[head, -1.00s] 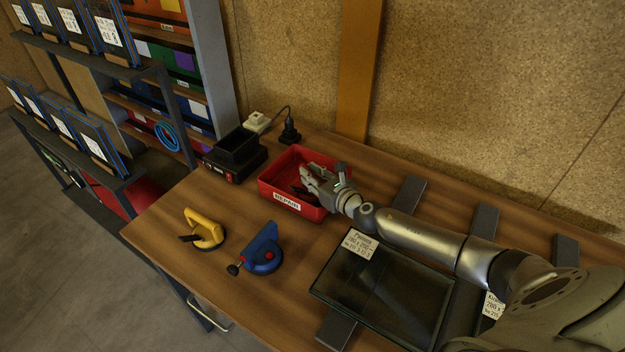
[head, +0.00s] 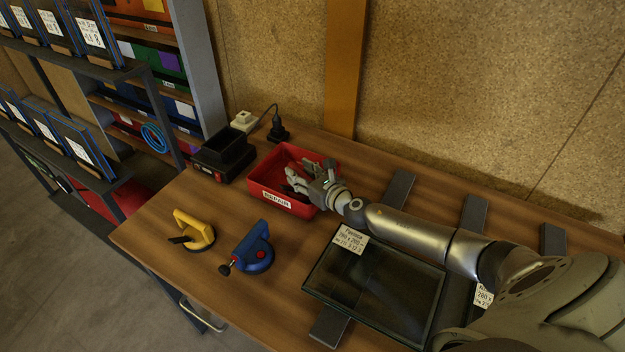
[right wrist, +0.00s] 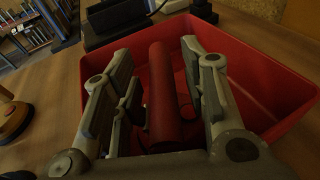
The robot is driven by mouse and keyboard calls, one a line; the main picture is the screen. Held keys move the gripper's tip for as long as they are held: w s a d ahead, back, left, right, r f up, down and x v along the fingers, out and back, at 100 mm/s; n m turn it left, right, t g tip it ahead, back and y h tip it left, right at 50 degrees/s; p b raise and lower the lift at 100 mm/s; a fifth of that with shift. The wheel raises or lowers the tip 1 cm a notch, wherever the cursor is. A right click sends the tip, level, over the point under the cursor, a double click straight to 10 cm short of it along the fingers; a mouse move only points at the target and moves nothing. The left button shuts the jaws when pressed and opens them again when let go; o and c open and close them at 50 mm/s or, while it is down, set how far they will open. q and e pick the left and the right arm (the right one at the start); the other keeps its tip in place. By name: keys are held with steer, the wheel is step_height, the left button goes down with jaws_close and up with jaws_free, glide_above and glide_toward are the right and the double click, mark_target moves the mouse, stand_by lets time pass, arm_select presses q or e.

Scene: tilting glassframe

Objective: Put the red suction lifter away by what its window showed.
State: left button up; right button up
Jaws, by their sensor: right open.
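The red suction lifter (right wrist: 163,95) shows in the right wrist view as a red cylindrical handle inside the red bin. Its window and cup cannot be made out. The red bin (head: 276,199), labelled REPAIR, stands at the back of the bench; its wall also shows in the right wrist view (right wrist: 268,85). My right gripper (head: 295,180) is open over and partly inside the bin. In the right wrist view its fingers (right wrist: 160,85) stand on either side of the red handle, with gaps visible. My left gripper is out of view.
A yellow lifter (head: 194,231) and a blue lifter (head: 250,252) stand at the front left. A black charger-like holder (head: 222,155) is left of the bin. A labelled glass pane (head: 375,290) lies on dark strips at the right. A rack (head: 150,75) stands left.

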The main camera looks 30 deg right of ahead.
steer(key=b+v, duration=0.1)
steer(key=v, duration=1.1)
